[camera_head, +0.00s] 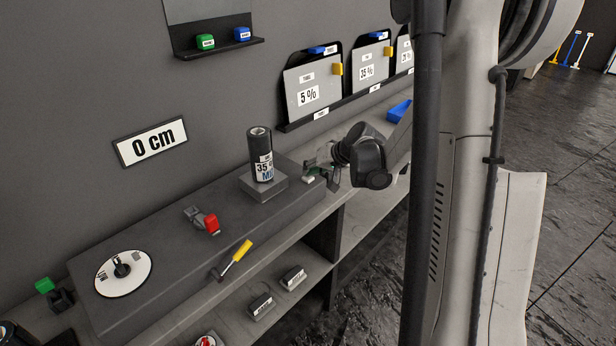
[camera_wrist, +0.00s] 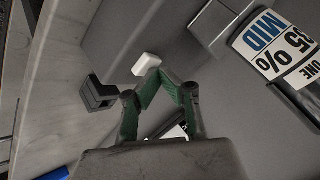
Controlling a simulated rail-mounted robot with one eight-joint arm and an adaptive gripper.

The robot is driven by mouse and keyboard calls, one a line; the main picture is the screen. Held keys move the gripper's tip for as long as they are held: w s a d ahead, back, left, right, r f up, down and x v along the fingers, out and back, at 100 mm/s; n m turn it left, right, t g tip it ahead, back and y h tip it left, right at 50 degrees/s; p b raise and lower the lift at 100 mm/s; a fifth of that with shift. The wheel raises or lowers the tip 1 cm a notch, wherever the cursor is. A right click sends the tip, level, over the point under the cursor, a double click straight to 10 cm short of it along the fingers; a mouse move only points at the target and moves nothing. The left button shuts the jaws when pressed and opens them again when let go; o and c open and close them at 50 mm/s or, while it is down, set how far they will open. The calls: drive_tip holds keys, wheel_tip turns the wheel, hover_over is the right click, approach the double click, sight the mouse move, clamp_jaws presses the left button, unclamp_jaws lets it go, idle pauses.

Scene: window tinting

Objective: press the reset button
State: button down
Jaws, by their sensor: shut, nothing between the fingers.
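My gripper (camera_head: 318,172) is at the right end of the grey bench, beside the roll marked 35% MID (camera_head: 262,158). In the wrist view, its green-padded fingers (camera_wrist: 162,75) are shut and empty, tips together. A small white block (camera_wrist: 146,64) lies right by the fingertips; I cannot tell if they touch it. A dark bracket-like piece (camera_wrist: 97,93) is beside the left finger. No label reading reset is legible, so I cannot tell which piece is the reset button. A green button (camera_head: 205,41) and a blue button (camera_head: 242,34) sit on the wall shelf, labels too small to read.
The bench (camera_head: 150,240) also holds a white dial (camera_head: 123,273), a red-ended clamp-like piece (camera_head: 211,223) and a yellow-handled tool (camera_head: 238,255). A green piece (camera_head: 45,285) stands at the far left. Panels such as the 5% one (camera_head: 312,80) line the wall. A 0 cm sign (camera_head: 152,142) hangs left.

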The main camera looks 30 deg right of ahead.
sight(308, 179)
drive_tip(key=shift+r+p, duration=0.35)
drive_tip(key=shift+r, duration=0.5)
drive_tip(key=shift+r+p, duration=1.35)
drive_tip(key=shift+r, duration=1.15)
drive_tip(key=shift+s+a+r, duration=0.1)
drive_tip(key=shift+a+r, duration=0.1)
drive_tip(key=shift+a, duration=0.05)
drive_tip(key=s+a+r+n, duration=0.1)
drive_tip(key=s+a+r, duration=0.5)
drive_tip(key=a, duration=0.2)
drive_tip(key=s+a+r+n+h, duration=0.1)
drive_tip(key=s+a, duration=0.2)
drive_tip(key=s, duration=0.4)
drive_tip(key=s+a+r+n+h+b, duration=0.1)
drive_tip(key=s+a, duration=0.3)
drive_tip(key=s, duration=0.4)
drive_tip(key=s+a+r+n+g+h, duration=0.1)
drive_tip(key=s+a, duration=0.2)
drive_tip(key=s, duration=0.5)
drive_tip(key=shift+a+h, duration=0.3)
drive_tip(key=shift+a, duration=0.1)
